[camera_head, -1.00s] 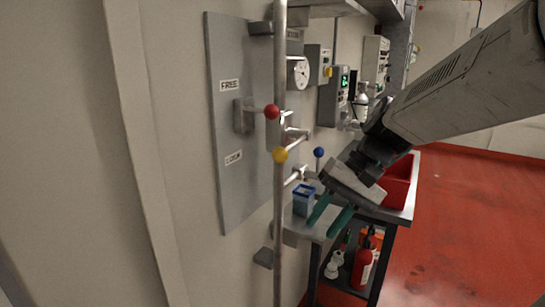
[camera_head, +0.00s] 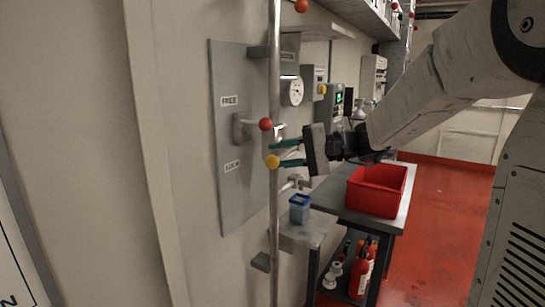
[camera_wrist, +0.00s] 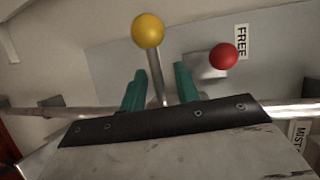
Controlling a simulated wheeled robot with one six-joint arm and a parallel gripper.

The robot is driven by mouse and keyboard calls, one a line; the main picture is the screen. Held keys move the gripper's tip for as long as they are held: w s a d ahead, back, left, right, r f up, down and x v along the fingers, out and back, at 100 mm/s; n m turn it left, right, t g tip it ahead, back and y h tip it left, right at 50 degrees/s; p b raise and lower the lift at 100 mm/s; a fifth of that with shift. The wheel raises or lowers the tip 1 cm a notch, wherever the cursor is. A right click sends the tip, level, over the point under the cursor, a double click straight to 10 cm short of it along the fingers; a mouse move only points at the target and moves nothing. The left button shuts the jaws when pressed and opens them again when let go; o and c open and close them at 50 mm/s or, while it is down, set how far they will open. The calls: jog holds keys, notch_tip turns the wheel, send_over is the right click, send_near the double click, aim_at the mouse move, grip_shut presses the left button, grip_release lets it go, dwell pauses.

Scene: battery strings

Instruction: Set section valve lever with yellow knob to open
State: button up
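The yellow knob (camera_head: 272,161) sits on a thin metal lever by the vertical pipe (camera_head: 274,215). In the wrist view, the yellow knob (camera_wrist: 148,30) stands beyond my fingertips, and its lever rod (camera_wrist: 155,72) shows between the two teal fingers with gaps on both sides. My gripper (camera_head: 280,153) is open at the knob's right in the head view; it also shows in the wrist view (camera_wrist: 160,80). I cannot tell whether a finger touches the lever. The lever's base is partly hidden by my gripper.
A red-knobbed lever (camera_head: 265,125) is close above, on a grey plate (camera_head: 235,200) labelled FREE and LOCK; its red knob (camera_wrist: 223,56) is right of my fingers. A red bin (camera_head: 376,192) is on the table at right.

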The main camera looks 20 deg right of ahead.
jog(key=shift+w+a+f, duration=0.15)
jog(key=shift+w+a, duration=0.15)
jog(key=shift+a, duration=0.25)
